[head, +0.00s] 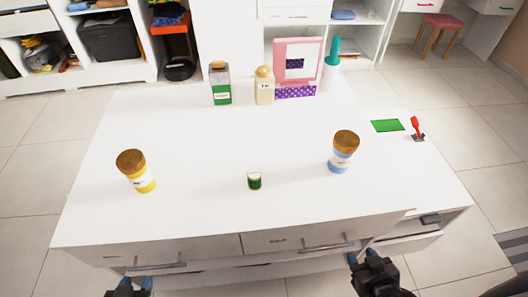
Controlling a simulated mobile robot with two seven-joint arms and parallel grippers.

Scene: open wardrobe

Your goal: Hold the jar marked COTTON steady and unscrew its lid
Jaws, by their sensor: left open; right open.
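Two jars with brown wooden lids stand on the white table: one with a yellow band (145,184) at the left and one with a blue band (340,165) at the right. Both lids are on. The small writing on their labels is too small to read, so I cannot tell which is marked COTTON. My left gripper (133,284) is at the bottom left edge, mostly cut off, open and empty. My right gripper (362,257) is open and empty at the table's front edge, below the blue-banded jar. Neither touches a jar.
A small green jar (255,181) stands front centre on the table (190,130). A green-labelled jar (221,86), a cream bottle (264,86) and a pink frame (283,68) stand at the back. A green mat (387,126) and a red-handled item (416,127) lie right.

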